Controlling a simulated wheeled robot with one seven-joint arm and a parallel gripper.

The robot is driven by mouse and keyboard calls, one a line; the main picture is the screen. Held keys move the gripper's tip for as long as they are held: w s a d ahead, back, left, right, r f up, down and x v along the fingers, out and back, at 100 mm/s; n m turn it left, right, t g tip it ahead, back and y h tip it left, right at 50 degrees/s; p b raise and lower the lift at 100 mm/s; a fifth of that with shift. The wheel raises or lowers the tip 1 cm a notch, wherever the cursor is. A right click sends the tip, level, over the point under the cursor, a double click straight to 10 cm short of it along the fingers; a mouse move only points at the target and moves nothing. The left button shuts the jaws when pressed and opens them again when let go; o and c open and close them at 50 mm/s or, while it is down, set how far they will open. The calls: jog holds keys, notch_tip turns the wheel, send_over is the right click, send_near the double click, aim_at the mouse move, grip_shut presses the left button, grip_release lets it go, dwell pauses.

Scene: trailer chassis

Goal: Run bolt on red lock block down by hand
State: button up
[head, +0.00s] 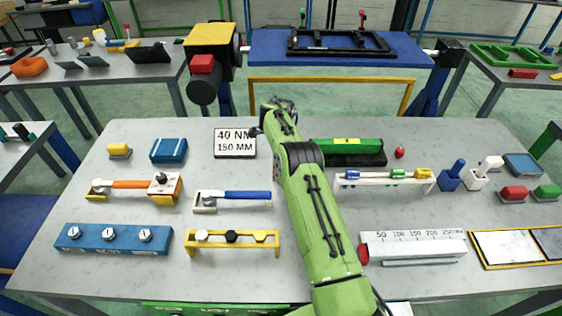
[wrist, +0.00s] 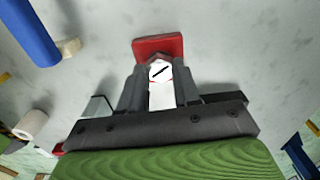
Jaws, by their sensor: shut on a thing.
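In the wrist view the red lock block (wrist: 158,45) lies just beyond my fingertips. A bolt (wrist: 160,71) with a white hex head and a black line across it sits between my fingers, in front of the block. My gripper (wrist: 161,80) is shut on this bolt, one dark finger on each side of it. How far the bolt is seated in the block cannot be told. In the head view my green arm crosses the middle of the table, and I cannot make out the held bolt or its block there.
The grey table (head: 110,200) holds a 40 NM sign (head: 235,142), a blue block with several bolts (head: 113,238), a yellow bolt rack (head: 232,239), an orange-handled tool (head: 130,184), a blue-handled tool (head: 240,195) and a white scale block (head: 413,247). A black frame (head: 340,47) rests behind.

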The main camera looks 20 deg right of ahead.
jog(key=shift+w+r, duration=0.2)
jog(key=shift+r, duration=0.1)
jog(key=o, duration=0.8)
jog(key=shift+c, duration=0.2)
jog(key=shift+o, duration=1.4)
jog(key=shift+a, duration=0.1)
jog(key=shift+s+f, duration=0.1)
jog(key=shift+f, duration=0.1)
notch_tip(320, 180, up, 16)
jog(key=p, duration=0.5)
jog(key=shift+f, duration=0.15)
